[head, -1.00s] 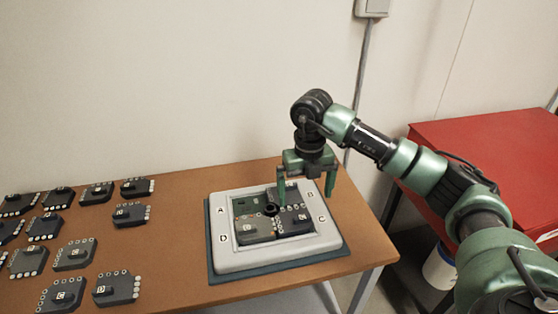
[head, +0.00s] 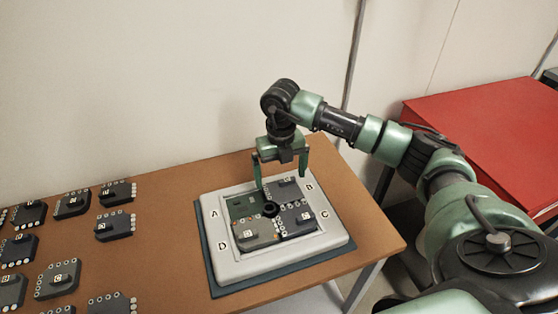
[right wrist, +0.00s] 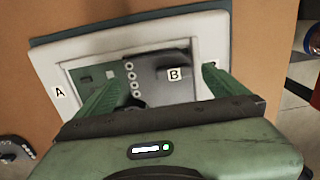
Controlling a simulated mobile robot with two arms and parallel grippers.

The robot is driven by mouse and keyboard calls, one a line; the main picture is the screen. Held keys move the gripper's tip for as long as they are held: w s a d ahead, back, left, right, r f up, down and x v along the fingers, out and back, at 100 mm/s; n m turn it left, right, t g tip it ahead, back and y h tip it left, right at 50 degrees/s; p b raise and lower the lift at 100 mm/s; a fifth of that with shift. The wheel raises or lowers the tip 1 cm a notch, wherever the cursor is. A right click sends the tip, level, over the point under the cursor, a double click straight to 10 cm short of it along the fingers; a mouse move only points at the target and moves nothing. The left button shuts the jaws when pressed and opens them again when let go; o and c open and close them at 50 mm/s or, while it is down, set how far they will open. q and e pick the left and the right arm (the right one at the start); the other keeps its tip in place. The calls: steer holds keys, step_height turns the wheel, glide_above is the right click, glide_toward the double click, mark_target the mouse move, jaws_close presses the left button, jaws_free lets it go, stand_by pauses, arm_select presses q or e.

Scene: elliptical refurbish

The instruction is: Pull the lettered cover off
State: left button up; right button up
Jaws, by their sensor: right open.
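The lettered cover (head: 229,265) is a pale grey frame with A, B, C and D at its corners, lying flat on a dark base plate (head: 300,281). Its window shows a green board (head: 240,206), dark modules and a black round knob (head: 271,209). My right gripper (head: 282,180) is open and empty, pointing down over the far part of the cover. In the right wrist view its fingers (right wrist: 161,80) spread on both sides of the B module (right wrist: 165,75). I cannot tell whether the fingertips touch anything. The cover (right wrist: 110,45) also shows there. My left gripper is not in view.
Several dark modules, such as one with a row of pale dots (head: 116,226), lie on the brown table (head: 165,255) to the left. A red cabinet (head: 475,135) stands at the right, past the table edge. A wall is close behind the table.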

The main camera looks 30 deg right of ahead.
mark_target(280, 180)
steer(key=shift+w+f, duration=0.2)
steer(key=shift+f, duration=1.35)
steer(key=c, duration=1.1)
steer(key=o, duration=0.4)
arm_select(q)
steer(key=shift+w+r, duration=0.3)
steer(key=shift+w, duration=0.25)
arm_select(e)
steer(key=c, duration=1.1)
